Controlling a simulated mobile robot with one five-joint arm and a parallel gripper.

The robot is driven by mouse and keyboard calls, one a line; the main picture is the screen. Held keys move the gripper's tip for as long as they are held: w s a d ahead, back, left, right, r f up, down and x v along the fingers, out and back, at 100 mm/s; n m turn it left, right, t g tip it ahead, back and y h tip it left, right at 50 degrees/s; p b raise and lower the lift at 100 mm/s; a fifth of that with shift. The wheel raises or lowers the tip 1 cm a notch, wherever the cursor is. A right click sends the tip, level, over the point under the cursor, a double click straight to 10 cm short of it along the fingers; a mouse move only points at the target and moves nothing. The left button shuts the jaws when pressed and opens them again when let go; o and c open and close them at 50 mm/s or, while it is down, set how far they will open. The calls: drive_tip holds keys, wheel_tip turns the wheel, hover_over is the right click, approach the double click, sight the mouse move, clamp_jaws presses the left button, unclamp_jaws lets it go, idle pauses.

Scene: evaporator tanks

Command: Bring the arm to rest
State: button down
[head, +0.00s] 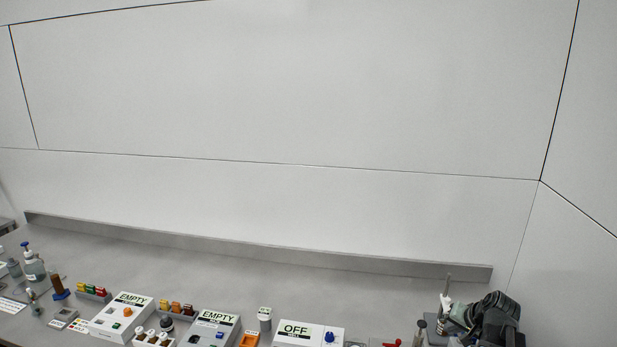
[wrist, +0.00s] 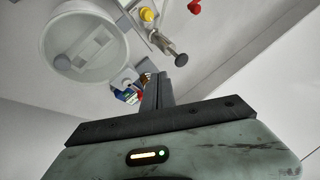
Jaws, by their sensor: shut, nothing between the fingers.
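My gripper (wrist: 165,82) shows in the wrist view as two dark narrow fingers together, shut and empty. They stand out from a dark crossbar on a pale green housing with a small lit bar. In the head view my folded dark arm (head: 498,318) is at the lower right corner, by the right end of the bench. The fingertips cannot be made out clearly there.
The grey bench (head: 200,262) carries white boxes marked EMPTY (head: 122,315) and OFF (head: 308,336), and a bottle (head: 34,268) at far left. A low ledge runs behind. The wrist view shows a white round vessel (wrist: 62,30) and a yellow knob (wrist: 147,14) near the fingers.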

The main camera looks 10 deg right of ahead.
drive_tip(key=s+a+f+n+g, duration=0.1)
drive_tip(key=a+f+n+g, duration=0.2)
drive_tip(key=a, duration=1.3)
drive_tip(key=s+a+f+n+g, duration=0.1)
drive_tip(key=s+a+n+g, duration=0.2)
drive_tip(key=a, duration=1.3)
drive_tip(key=shift+n+g, duration=0.3)
drive_tip(key=shift+n, duration=0.6)
drive_tip(key=f+b, duration=0.3)
drive_tip(key=s+a+f+b, duration=0.1)
drive_tip(key=f+b, duration=0.5)
drive_tip(key=shift+s+a+f+b, duration=0.2)
drive_tip(key=shift+a+f+b, duration=0.1)
drive_tip(key=shift+f, duration=0.05)
drive_tip(key=shift+s+f+b, duration=0.15)
drive_tip(key=shift+f+b, duration=0.15)
drive_tip(key=shift+b, duration=0.05)
drive_tip(key=shift+r, duration=0.1)
